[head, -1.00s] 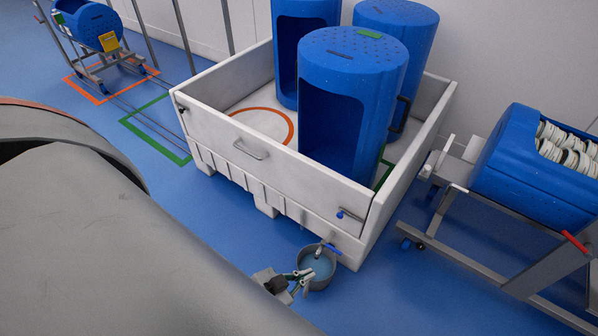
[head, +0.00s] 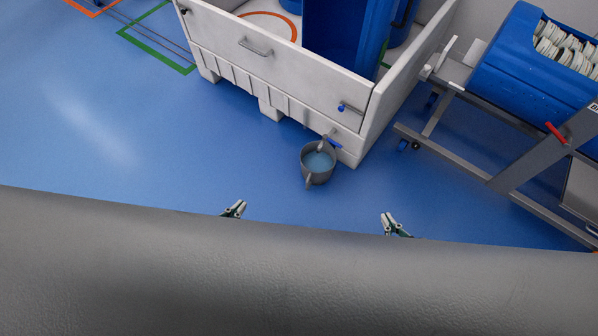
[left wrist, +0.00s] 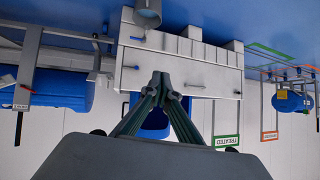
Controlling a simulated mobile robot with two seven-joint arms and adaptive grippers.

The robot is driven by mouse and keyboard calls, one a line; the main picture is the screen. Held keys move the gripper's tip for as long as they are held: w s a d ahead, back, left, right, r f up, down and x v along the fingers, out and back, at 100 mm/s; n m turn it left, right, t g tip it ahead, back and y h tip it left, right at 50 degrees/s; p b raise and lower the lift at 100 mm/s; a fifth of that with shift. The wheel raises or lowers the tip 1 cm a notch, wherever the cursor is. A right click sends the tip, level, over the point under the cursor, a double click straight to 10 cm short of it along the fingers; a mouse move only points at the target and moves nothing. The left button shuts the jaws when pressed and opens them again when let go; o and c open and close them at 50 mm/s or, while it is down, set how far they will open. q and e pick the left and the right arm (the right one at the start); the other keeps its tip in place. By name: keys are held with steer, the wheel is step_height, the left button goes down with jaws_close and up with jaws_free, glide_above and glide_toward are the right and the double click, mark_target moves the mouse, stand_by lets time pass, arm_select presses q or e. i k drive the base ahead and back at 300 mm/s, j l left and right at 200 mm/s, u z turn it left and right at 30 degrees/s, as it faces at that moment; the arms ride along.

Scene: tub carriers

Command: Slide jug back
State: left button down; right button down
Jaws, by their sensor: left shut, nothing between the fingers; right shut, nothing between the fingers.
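The grey jug (head: 318,163) stands upright on the blue floor by the front right corner of the white bin, with bluish liquid inside. It sits below a small tap with a blue lever (head: 333,143). The jug also shows at the top of the left wrist view (left wrist: 147,12). My left gripper (head: 238,206) is shut and empty, to the left of the jug and nearer to me. It shows in the left wrist view too (left wrist: 166,80). My right gripper (head: 388,216) is shut and empty, to the right of the jug and nearer to me. Neither touches the jug.
The white bin (head: 225,40) holds blue tubs (head: 340,35). To the right, a metal cart (head: 460,165) carries a blue tub of white discs (head: 520,60). A broad grey surface fills the bottom of the head view. The floor left of the jug is clear.

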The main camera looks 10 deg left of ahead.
mark_target(316, 168)
steer(key=i+z, duration=0.25)
steer(key=z, duration=0.2)
steer(key=i+z, duration=0.25)
steer(key=z, duration=0.15)
